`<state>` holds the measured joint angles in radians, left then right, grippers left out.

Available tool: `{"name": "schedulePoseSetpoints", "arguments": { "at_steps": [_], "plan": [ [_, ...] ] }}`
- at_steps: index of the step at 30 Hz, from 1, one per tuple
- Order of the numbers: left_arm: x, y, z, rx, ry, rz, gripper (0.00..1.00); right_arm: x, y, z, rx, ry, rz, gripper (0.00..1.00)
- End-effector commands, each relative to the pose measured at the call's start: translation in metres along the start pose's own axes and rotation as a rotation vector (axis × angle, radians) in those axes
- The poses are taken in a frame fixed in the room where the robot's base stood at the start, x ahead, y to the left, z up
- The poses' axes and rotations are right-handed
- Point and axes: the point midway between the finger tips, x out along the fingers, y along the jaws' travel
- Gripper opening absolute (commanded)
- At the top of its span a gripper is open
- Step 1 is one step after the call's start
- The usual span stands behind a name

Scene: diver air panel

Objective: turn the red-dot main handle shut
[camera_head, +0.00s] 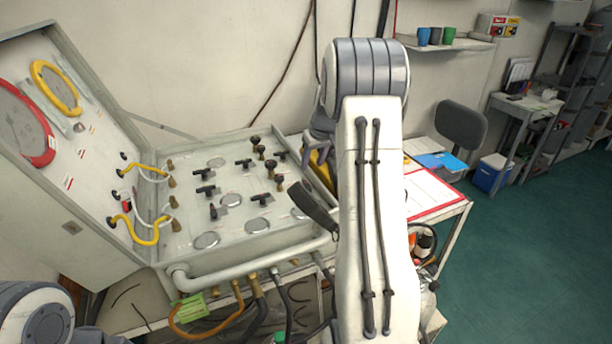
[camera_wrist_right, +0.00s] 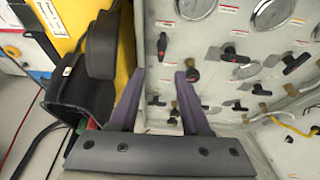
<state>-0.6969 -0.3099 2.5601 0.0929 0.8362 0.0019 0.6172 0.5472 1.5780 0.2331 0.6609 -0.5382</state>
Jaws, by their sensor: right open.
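The air panel (camera_head: 225,195) lies in an open case left of centre in the head view, with several black handles and knobs on its face. My left gripper is out of view.
The case lid (camera_head: 70,130) stands open at the left with red and yellow rings. A white pipe (camera_head: 250,270) and hoses run along the panel's front. A dark object (camera_head: 313,205) stands by the panel's right edge. A wall shelf (camera_head: 450,45) holds cups.

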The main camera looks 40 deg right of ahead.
Motion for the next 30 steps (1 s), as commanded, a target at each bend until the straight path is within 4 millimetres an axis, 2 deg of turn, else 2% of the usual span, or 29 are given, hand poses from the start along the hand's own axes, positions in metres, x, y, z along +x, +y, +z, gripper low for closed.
{"name": "schedulePoseSetpoints", "arguments": {
  "at_steps": [9,15,20,27,29,30],
  "plan": [
    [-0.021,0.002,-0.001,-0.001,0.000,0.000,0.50,0.057,-0.003,0.001,-0.002,-0.006,-0.003,0.47],
    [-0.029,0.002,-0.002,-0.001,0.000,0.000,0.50,0.084,-0.003,0.001,-0.002,-0.004,-0.002,0.47],
    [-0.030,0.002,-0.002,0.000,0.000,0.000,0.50,0.092,-0.003,0.001,-0.002,-0.002,-0.001,0.47],
    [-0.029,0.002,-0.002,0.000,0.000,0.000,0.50,0.092,-0.003,0.001,-0.002,-0.001,0.000,0.47],
    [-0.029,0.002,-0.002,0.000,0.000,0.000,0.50,0.092,-0.003,0.001,-0.002,-0.001,0.000,0.24],
    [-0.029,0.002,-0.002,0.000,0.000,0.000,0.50,0.092,-0.003,0.001,-0.002,-0.001,0.000,0.09]
  ]
}}
